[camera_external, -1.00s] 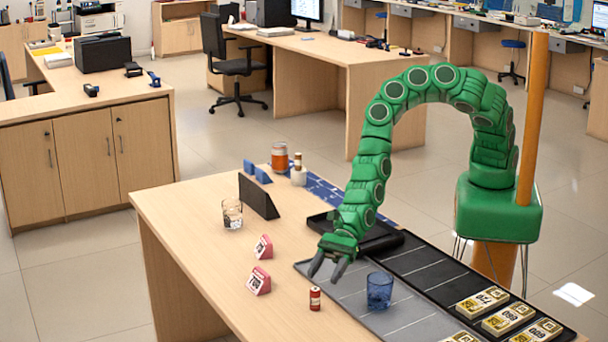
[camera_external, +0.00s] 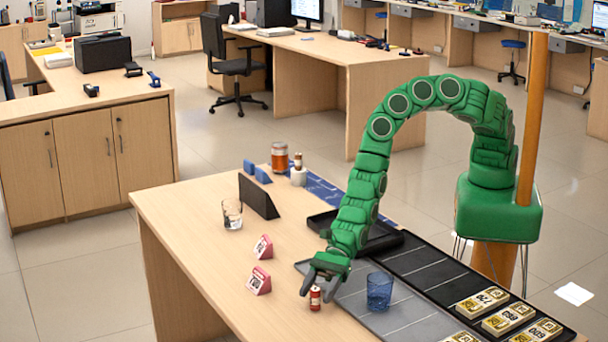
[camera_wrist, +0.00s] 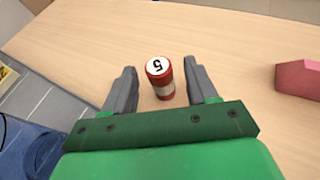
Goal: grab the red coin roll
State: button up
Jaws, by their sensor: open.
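The red coin roll (camera_external: 315,298) stands upright on the wooden counter, left of the blue glass. In the wrist view the red coin roll (camera_wrist: 160,77) has a red body with a pale band and a white top marked 5. My gripper (camera_external: 316,291) is low over the counter at the roll. In the wrist view my gripper (camera_wrist: 159,78) is open, with one grey finger on each side of the roll and a visible gap on both sides.
A blue glass (camera_external: 379,291) stands on the grey mat (camera_external: 350,296) close to the right of my gripper. Two pink tags (camera_external: 258,281) stand to the left. A clear glass (camera_external: 232,214) and dark upright panel (camera_external: 258,196) are farther back. Bare counter lies left of the roll.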

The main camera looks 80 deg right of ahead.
aim_at(313, 299)
jog(key=shift+x, duration=1.75)
jog(key=shift+d, duration=0.1)
grip_shut()
jog(key=shift+r, duration=0.75)
jog(key=s+d+r, duration=0.8)
jog(key=d+r, duration=0.3)
jog(key=shift+r, duration=0.25)
